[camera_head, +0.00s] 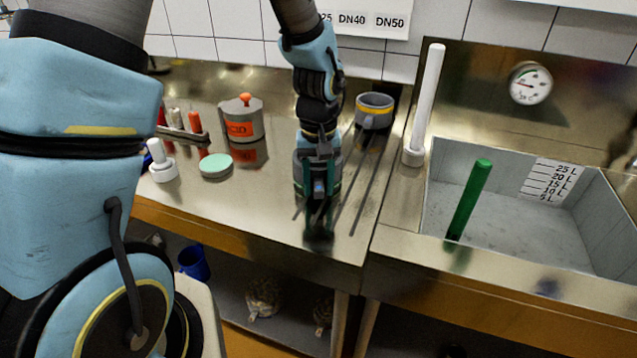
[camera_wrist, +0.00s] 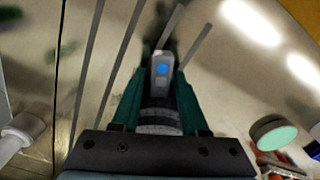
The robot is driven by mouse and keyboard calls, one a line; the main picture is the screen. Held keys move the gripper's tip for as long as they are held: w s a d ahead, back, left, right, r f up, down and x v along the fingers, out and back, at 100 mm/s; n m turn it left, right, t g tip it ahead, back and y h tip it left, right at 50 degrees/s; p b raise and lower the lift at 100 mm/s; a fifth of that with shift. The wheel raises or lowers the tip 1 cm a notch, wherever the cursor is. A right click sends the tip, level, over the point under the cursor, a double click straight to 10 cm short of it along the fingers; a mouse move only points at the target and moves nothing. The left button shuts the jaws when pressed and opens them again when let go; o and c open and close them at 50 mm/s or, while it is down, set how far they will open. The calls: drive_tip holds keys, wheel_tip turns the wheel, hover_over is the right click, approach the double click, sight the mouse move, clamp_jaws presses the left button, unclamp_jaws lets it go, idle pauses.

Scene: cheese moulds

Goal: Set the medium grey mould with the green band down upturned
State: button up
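My gripper (camera_head: 319,205) is low over the steel bench, left of the basin, with its dark green fingers pointing down. In the wrist view, its two fingers (camera_wrist: 163,75) flank a narrow grey piece with a blue dot. I cannot tell whether that piece is part of my gripper or something held. I cannot make out a green-banded mould clearly in either view; grey shapes at my gripper are hard to separate from its own body. A grey mould with a yellow band (camera_head: 374,111) stands at the back of the bench, right of my arm.
Left on the bench are an orange-labelled grey pot (camera_head: 241,120), a pale green disc (camera_head: 215,166), a white knobbed piece (camera_head: 161,164) and a small rack. A white rod (camera_head: 426,105) stands beside the basin (camera_head: 540,235), which holds a green rod (camera_head: 468,200). Bare bench lies left of my gripper.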

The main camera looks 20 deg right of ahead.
drive_tip(key=shift+o, duration=0.8)
drive_tip(key=shift+r, duration=0.25)
wheel_tip(320, 180, up, 12)
drive_tip(key=b, duration=0.2)
drive_tip(key=w+a+f+n, duration=0.1)
drive_tip(key=a+f, duration=0.1)
drive_tip(key=a, duration=1.2)
drive_tip(key=w+a+f+n+t, duration=0.1)
drive_tip(key=a+f+n, duration=0.1)
drive_tip(key=a, duration=1.2)
drive_tip(key=shift+f+t, duration=0.3)
drive_tip(key=shift+f, duration=0.1)
